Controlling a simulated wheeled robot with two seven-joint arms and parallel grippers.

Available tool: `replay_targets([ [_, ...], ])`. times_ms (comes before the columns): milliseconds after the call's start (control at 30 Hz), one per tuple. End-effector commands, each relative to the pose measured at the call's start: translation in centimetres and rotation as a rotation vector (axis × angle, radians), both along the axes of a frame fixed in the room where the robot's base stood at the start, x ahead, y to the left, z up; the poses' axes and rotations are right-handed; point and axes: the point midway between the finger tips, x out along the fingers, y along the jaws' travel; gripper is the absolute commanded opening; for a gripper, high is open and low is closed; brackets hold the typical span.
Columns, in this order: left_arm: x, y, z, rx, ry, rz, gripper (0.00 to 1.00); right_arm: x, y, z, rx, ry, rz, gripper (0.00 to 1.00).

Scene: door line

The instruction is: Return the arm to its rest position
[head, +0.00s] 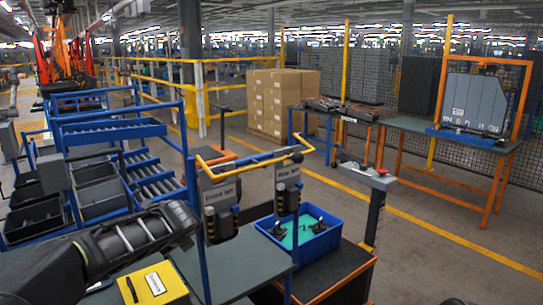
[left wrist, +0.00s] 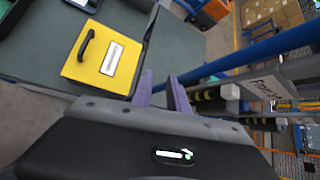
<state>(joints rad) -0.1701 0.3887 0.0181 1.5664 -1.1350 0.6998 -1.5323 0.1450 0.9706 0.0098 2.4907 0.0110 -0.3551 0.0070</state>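My left arm (head: 140,235) comes in from the lower left of the head view, over the grey bench, with its end close to the blue rack post. My left gripper (left wrist: 163,92) shows in the left wrist view as two purple fingers set apart, with nothing between them. In the head view its fingertips cannot be made out. A yellow box (left wrist: 88,68) with a black handle and white label lies on the bench, beside the fingers and apart from them. It also shows at the bottom of the head view (head: 172,272). My right gripper is not seen.
A blue post stands by my left arm's end, with yellow hooks (head: 250,160) and labelled hanging units (head: 287,176). A blue bin (head: 322,243) with black parts stands right of it. A blue roller rack (head: 112,130) is behind. Open floor (head: 430,245) lies to the right.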

Motion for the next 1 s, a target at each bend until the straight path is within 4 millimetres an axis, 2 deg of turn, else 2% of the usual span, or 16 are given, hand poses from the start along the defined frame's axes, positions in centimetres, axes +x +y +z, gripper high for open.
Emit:
replay_targets([
  [167,0.5,-1.3,0.0,-0.143,-0.051,0.054,0.2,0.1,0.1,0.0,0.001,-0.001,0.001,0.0],
  [267,0.5,-3.0,-0.8,-0.267,-0.069,0.09,0.2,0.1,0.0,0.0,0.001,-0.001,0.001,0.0],
  [467,-0.6,-7.7,-4.8,-0.6,-0.05,0.205,0.2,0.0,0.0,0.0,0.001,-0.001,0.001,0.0],
  [567,-1.8,-10.3,-8.2,-0.782,-0.003,0.295,0.2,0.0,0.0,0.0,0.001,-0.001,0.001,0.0],
  [667,-3.9,-13.0,-12.7,-0.987,0.07,0.437,0.2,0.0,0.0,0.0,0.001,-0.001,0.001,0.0],
  [733,-6.1,-14.9,-16.7,-1.147,0.141,0.588,0.2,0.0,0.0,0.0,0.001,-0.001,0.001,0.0],
  [800,-9.1,-16.4,-21.4,-1.306,0.22,0.793,0.2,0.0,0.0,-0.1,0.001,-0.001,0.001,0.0],
  [867,-11.9,-17.4,-25.2,-1.419,0.279,0.988,0.2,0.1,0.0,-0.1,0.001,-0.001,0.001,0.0],
  [900,-14.0,-17.7,-27.6,-1.479,0.31,1.125,0.2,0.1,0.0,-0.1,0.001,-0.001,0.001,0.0],
  [967,-17.3,-18.0,-31.1,-1.546,0.344,1.336,0.2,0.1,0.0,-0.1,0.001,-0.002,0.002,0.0],
  [1000,-19.7,-18.0,-33.3,-1.574,0.357,1.476,0.2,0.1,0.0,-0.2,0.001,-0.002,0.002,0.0],
])
